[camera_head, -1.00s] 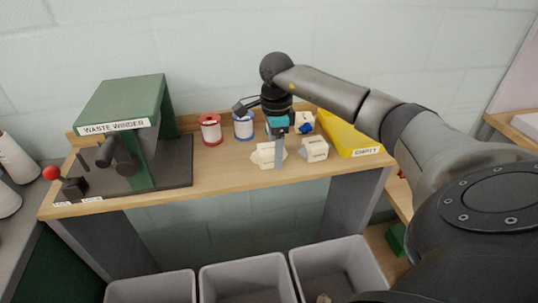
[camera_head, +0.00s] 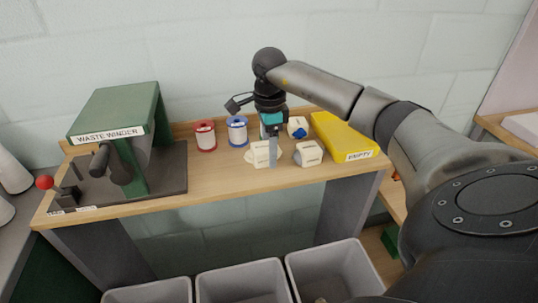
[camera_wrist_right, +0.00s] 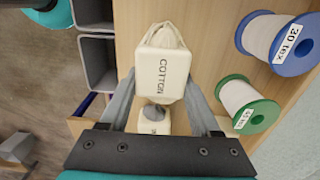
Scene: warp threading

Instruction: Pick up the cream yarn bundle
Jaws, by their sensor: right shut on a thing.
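In the head view this bundle (camera_head: 261,153) is at the front middle of the wooden bench, partly behind a finger. My right gripper (camera_head: 271,150) points down and is shut on it. A narrower cream part with a small label shows nearer the palm, partly hidden. A second cream bundle (camera_head: 308,153) lies to the right, apart from the gripper. My left gripper is not in view.
A red spool (camera_head: 205,136) and a blue spool (camera_head: 237,131) stand behind. A green-flanged spool (camera_wrist_right: 246,106) shows in the wrist view. The yellow EMPTY box (camera_head: 344,138) is at right, the green waste winder (camera_head: 118,115) at left. Grey bins (camera_head: 242,283) stand below the front edge.

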